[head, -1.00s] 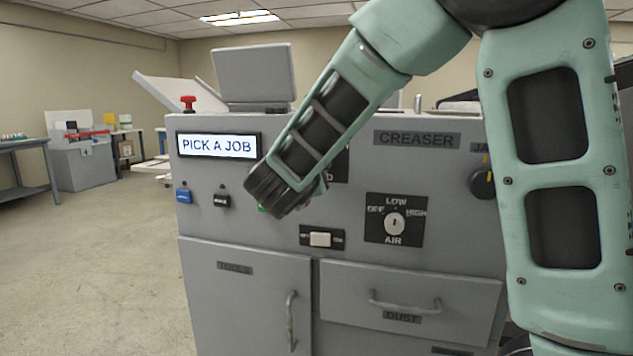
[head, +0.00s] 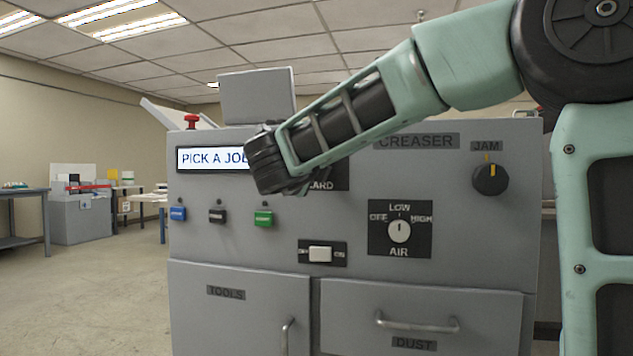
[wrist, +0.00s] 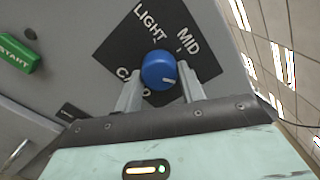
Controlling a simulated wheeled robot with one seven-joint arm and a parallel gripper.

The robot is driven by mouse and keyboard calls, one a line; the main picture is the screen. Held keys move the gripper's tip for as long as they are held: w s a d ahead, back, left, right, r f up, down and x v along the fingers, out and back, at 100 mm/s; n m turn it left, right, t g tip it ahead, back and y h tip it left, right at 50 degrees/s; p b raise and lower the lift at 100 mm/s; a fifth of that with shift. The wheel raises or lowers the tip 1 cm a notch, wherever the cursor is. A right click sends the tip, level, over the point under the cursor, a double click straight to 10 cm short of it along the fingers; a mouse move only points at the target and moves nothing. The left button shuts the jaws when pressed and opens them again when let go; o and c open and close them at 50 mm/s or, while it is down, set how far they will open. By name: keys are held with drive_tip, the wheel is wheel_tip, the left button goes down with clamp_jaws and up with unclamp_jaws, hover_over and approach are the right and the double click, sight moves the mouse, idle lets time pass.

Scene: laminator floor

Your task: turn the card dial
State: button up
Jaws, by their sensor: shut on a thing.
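The card dial (wrist: 159,69) is a round blue knob on a black plate in the wrist view. Its plate reads LIGHT, MID and a partly covered CARD. A white mark shows at the lower right of the knob's face in that picture. My gripper (wrist: 159,77) has one finger on each side of the knob and is shut on it. In the head view, my arm hides the knob and my fingers; only a corner of the dial's plate (head: 328,186) shows, with part of CARD.
The grey creaser (head: 290,220) fills the middle. A PICK A JOB screen (head: 205,158), a green button (head: 263,219), a white switch (head: 320,254), the AIR dial (head: 400,231) and the JAM dial (head: 490,179) are nearby. Open floor (head: 90,290) lies to the left.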

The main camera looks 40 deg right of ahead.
drive_tip(key=shift+m+b, duration=0.45)
drive_tip(key=shift+m, duration=0.05)
drive_tip(key=o, duration=0.9)
drive_tip(key=shift+o, duration=0.2)
drive_tip(key=p+v, duration=0.2)
drive_tip(key=v, duration=1.5)
drive_tip(key=shift+s+a+f, duration=0.1)
drive_tip(key=shift+s+a, duration=0.05)
